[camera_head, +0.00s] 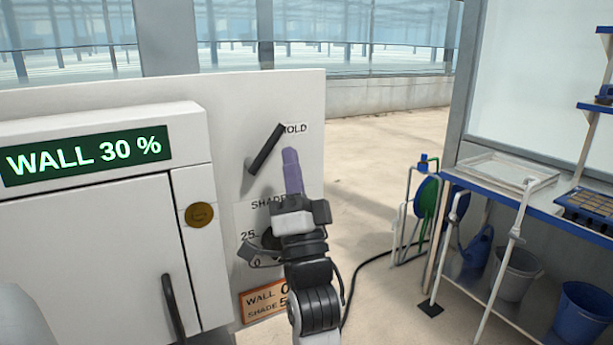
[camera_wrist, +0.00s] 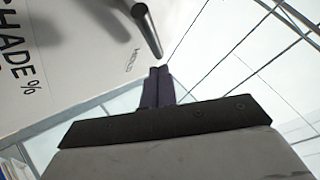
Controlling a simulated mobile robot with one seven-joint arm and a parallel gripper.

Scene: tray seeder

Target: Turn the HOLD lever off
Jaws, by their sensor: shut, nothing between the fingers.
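The HOLD lever (camera_head: 266,149) is a dark bar on the white panel, tilted with its upper end to the right, beside the partly covered HOLD label. In the wrist view the lever (camera_wrist: 147,27) shows as a dark rod at the top, close beyond the fingers. My gripper (camera_head: 290,152) has purple fingers, shut and empty, pointing up. In the head view the fingertips appear just right of and below the lever's upper part. In the wrist view the fingers (camera_wrist: 158,72) appear apart from the lever. Whether they touch cannot be told from the head view.
Below the lever is a SHADE dial (camera_head: 270,238), partly hidden by my gripper. A cabinet with a "WALL 30 %" display (camera_head: 87,155) stands left. A bench (camera_head: 540,212) with buckets stands right, by a hose reel (camera_head: 426,208). Floor between panel and bench is mostly free.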

